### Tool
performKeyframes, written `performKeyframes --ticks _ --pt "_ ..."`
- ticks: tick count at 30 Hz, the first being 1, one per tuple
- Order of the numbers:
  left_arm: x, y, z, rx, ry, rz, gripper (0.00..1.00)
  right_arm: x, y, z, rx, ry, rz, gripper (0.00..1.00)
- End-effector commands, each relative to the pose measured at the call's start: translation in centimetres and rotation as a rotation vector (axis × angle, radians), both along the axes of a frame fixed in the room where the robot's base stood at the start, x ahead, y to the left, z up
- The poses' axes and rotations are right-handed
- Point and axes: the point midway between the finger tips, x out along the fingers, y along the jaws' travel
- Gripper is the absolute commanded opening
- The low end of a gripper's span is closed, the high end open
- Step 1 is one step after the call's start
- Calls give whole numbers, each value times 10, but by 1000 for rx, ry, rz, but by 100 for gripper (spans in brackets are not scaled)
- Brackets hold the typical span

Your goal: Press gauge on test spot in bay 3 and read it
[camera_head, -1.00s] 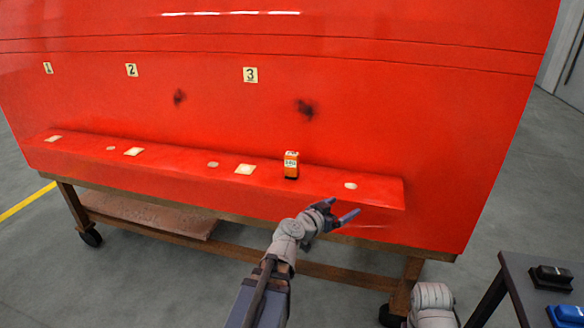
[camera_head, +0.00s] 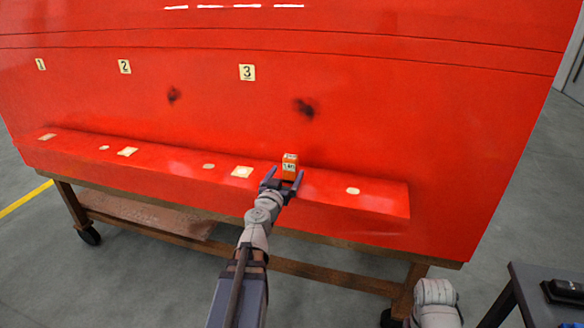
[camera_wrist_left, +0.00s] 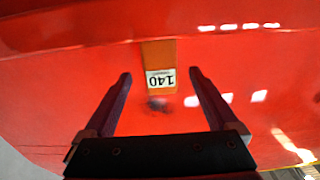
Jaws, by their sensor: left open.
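The gauge (camera_head: 290,162) is a small upright orange box with a pale label or display, standing on the red ledge to the lower right of the number 3 plate (camera_head: 247,72). My left gripper (camera_head: 284,177) is open just in front of it. In the left wrist view the gauge (camera_wrist_left: 159,56) lies between the open fingers (camera_wrist_left: 160,74), and its white face shows what looks like 140, upside down. I cannot tell whether the fingers touch it. My right gripper is not in view.
Dark smudges (camera_head: 304,108) mark the red panel. Number plates 1 (camera_head: 41,64) and 2 (camera_head: 125,67) are at left. A dark table (camera_head: 540,283) stands at lower right.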

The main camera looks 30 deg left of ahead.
Motion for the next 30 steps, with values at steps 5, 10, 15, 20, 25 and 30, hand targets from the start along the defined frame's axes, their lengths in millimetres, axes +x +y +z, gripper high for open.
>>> performKeyframes --ticks 5,10,15,20,25,30 --pt "1 3 0 1 -1 8 92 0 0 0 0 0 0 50" --pt "17 7 0 1 -1 5 92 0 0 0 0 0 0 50" --pt "26 8 0 0 -1 5 92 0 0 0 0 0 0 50" --pt "32 9 0 0 -1 5 92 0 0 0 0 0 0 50" --pt "54 15 -1 0 -1 5 92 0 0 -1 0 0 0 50" --pt "76 19 -1 0 -1 5 92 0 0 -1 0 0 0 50"
